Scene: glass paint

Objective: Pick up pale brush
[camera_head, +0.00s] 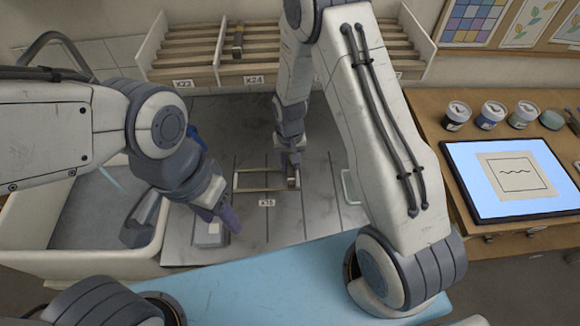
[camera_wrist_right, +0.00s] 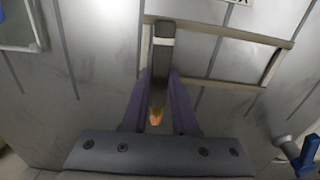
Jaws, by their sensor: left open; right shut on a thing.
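My right gripper (camera_head: 291,165) is low over the grey work surface, at the right end of a thin wooden frame (camera_head: 258,189). In the right wrist view its purple fingers (camera_wrist_right: 160,78) are shut on a dark bar-like tool (camera_wrist_right: 163,45) with an orange-tan tip. I cannot tell whether this tool is the pale brush; no other brush is clearly pale. The tool overlaps the frame's end (camera_wrist_right: 235,33) in that view. My left gripper (camera_head: 228,218) is open, with purple fingers beside a grey block (camera_head: 208,234); its gap is hard to see.
A wooden rack (camera_head: 185,50) with numbered labels stands at the back, holding a dark tool (camera_head: 238,40). A white basin (camera_head: 100,215) is at left. Paint jars (camera_head: 490,115) and a lit tablet (camera_head: 460,175) are on the right table. A blue object (camera_wrist_right: 308,155) lies nearby.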

